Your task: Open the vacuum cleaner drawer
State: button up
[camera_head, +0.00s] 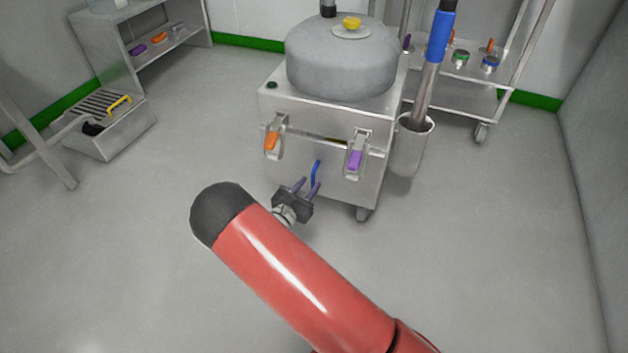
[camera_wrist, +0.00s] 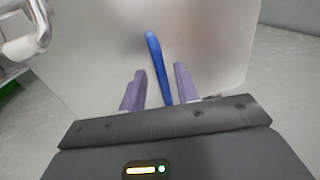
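The vacuum cleaner (camera_head: 284,106) is a grey metal box on casters with a domed top. Its front carries an orange latch (camera_head: 271,141) on the left and a purple latch (camera_head: 355,160) on the right. A blue handle (camera_head: 316,172) stands out on the lower front; in the wrist view the blue handle (camera_wrist: 154,58) runs down between my fingers. My gripper (camera_head: 307,186) is open in front of it, with purple fingers (camera_wrist: 159,88) on both sides of the handle and a visible gap to each. Whether the fingertips reach the panel is unclear.
A steel holder (camera_head: 411,146) with a blue-gripped wand (camera_head: 438,38) is at the vacuum's right side. A wheeled rack (camera_head: 470,95) stands behind right. A shelf unit (camera_head: 110,45) and an open bin (camera_head: 125,135) are at left. The floor in front is clear.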

aim_at(312, 181)
jog(key=shift+x, duration=1.75)
jog(key=shift+c, duration=0.2)
grip_shut()
